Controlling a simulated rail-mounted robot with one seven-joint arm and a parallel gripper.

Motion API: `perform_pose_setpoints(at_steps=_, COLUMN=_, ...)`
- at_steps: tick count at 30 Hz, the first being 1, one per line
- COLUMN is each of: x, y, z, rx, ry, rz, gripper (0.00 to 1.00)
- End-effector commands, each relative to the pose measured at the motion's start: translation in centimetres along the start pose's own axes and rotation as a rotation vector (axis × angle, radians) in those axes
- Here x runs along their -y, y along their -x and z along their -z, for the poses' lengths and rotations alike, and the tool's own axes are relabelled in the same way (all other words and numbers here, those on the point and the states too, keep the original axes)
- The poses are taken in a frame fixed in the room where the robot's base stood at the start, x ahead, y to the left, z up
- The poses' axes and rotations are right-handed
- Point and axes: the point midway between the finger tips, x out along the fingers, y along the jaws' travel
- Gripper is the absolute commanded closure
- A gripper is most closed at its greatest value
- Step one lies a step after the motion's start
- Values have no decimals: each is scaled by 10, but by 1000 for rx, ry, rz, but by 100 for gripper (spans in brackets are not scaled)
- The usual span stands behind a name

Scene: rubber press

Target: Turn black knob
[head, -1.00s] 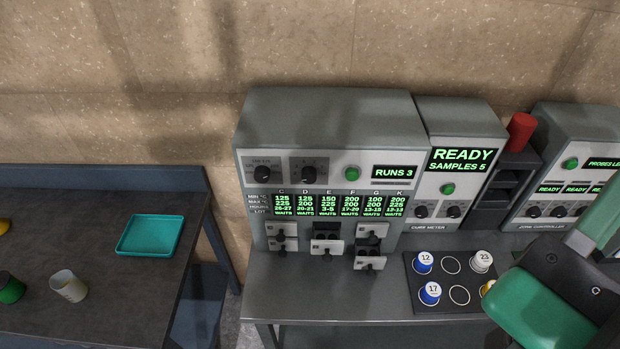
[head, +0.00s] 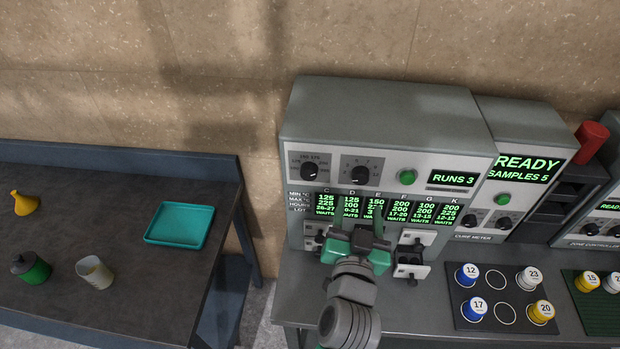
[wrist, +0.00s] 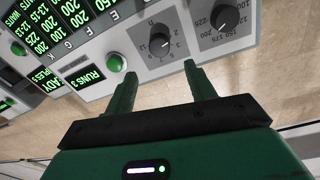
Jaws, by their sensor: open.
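The grey press (head: 385,125) has two black knobs on its upper panel. The left black knob (head: 310,169) has a temperature-like scale and the right black knob (head: 360,174) has a small-number scale. In the wrist view, turned over, the small-number knob (wrist: 160,42) shows ahead of the gap between my fingers, and the temperature knob (wrist: 225,18) lies to its right. My gripper (wrist: 160,69) is open and empty, apart from both knobs. In the head view my gripper (head: 358,237) is below the knobs, hiding part of the sample drawers.
A green button (head: 407,177) and the RUNS 3 display (head: 453,179) sit right of the knobs. The cure meter (head: 502,205) with its own knobs stands to the right. A sample tray (head: 487,321) is on the bench. A teal tray (head: 180,225) lies on the left table.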

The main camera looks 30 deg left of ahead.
Motion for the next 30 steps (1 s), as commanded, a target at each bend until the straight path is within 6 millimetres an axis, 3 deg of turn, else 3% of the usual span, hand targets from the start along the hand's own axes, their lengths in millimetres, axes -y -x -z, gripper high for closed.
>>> perform_pose_setpoints(at_steps=7, x=1, y=-9, z=-6, rx=8, ry=-6, rz=3, gripper=45)
perform_pose_setpoints(at_steps=18, x=1, y=-72, z=-6, rx=7, ry=-6, rz=3, gripper=45)
perform_pose_setpoints(at_steps=28, x=1, y=-79, z=-7, rx=8, ry=-5, rz=2, gripper=45)
perform_pose_setpoints(at_steps=30, x=1, y=-79, z=-7, rx=8, ry=-5, rz=2, gripper=55)
